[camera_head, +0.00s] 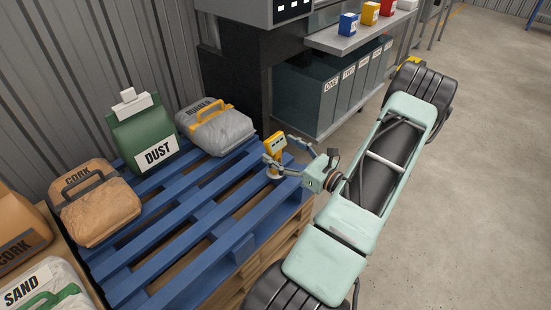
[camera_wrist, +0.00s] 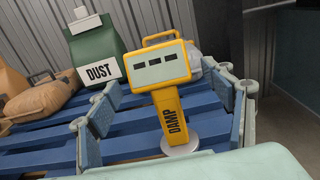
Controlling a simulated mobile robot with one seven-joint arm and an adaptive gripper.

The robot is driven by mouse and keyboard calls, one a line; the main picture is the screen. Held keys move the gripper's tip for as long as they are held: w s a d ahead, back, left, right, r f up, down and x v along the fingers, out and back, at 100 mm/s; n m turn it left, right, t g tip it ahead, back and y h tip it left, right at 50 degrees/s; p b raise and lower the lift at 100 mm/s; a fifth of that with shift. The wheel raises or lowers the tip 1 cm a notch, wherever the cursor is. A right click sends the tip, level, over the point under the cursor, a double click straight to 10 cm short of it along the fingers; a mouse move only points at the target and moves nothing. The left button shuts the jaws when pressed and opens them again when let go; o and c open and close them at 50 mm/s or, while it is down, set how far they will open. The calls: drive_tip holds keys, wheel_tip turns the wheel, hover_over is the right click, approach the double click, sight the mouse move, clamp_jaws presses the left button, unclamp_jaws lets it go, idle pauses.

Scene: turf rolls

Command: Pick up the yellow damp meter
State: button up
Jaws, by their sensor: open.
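The yellow damp meter (camera_head: 275,147) stands upright near the right corner of the blue pallet (camera_head: 205,222). In the wrist view the damp meter (camera_wrist: 170,95) shows its pale display, top handle, "DAMP" label and round pale foot. My gripper (camera_head: 277,159) is at the pallet's edge with its fingers around the meter. In the wrist view my gripper (camera_wrist: 168,115) is open, one finger on each side of the meter, with a visible gap on both sides. The meter leans slightly in that view.
A green DUST bag (camera_head: 142,132), a grey RUBBER bag (camera_head: 216,128) and a brown CORK bag (camera_head: 94,202) sit on the pallet behind and left of the meter. A grey shelf (camera_head: 350,39) with small coloured boxes stands behind. Pallet slats between are clear.

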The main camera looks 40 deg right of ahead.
drive_tip(key=shift+w, duration=1.25)
drive_tip(key=shift+a, duration=0.1)
drive_tip(key=c, duration=1.4)
drive_tip(key=shift+c, duration=0.6)
drive_tip(key=shift+r, duration=0.15)
